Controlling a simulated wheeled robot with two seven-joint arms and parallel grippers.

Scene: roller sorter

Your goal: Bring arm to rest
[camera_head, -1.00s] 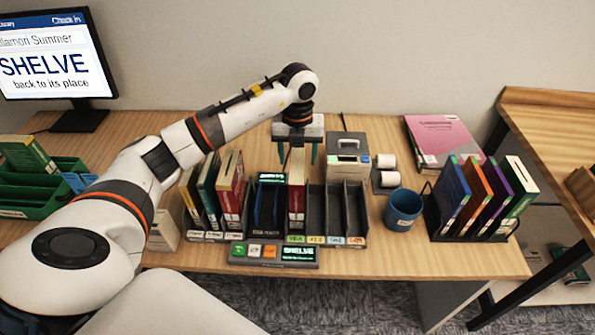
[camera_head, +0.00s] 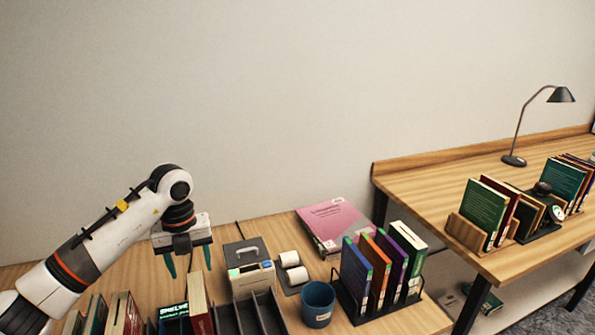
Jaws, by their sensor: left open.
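My left arm comes in from the lower left in the head view. My left gripper (camera_head: 187,262) points down above the table, behind the sorter slots. Its two teal fingers are apart with nothing between them. My right gripper is not in view.
A rack of several books (camera_head: 379,270) and a pink book (camera_head: 335,228) are farther right. A second table (camera_head: 450,172) holds books and a lamp (camera_head: 536,120).

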